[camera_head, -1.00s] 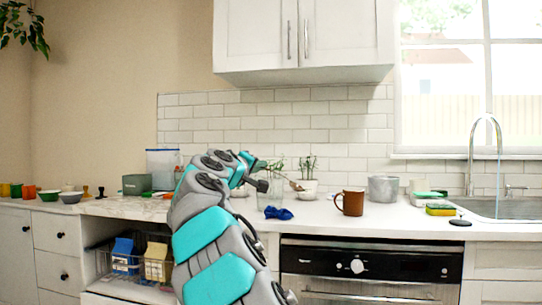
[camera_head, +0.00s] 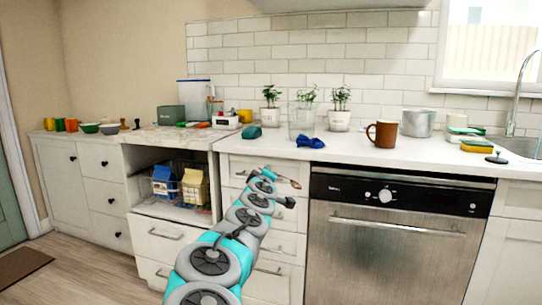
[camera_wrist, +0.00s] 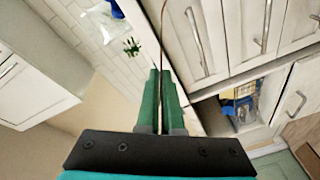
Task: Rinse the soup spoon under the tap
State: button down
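My gripper (camera_head: 282,194) is in front of the drawers left of the oven, below the countertop edge. A brown spoon end (camera_head: 295,184) sticks out to its right. In the wrist view my gripper's green fingers (camera_wrist: 160,85) are nearly together, with a thin brown handle (camera_wrist: 163,40) running up from between them. I appear to be shut on the soup spoon; its bowl is hard to make out. The tap (camera_head: 519,85) rises at the right edge over the sink (camera_head: 520,145), both partly cut off. The tap's outlet is out of view.
On the counter (camera_head: 340,148) stand a blue cloth-like item (camera_head: 309,142), a glass vase (camera_head: 301,122), potted plants, a brown mug (camera_head: 382,134), a metal pot (camera_head: 418,122), sponges (camera_head: 477,145) and a black stopper (camera_head: 496,158).

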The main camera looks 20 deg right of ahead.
jog(key=a+f+n+y, duration=0.2)
jog(key=a+f+y, duration=0.1)
jog(key=f, duration=0.4)
jog(key=w+a+f+n+t+y, duration=0.1)
jog(key=a+f+n+y, duration=0.1)
jog(key=f, duration=0.5)
jog(key=shift+a+f+y, duration=0.3)
jog(key=shift+a+y, duration=0.3)
jog(key=shift+a, duration=0.15)
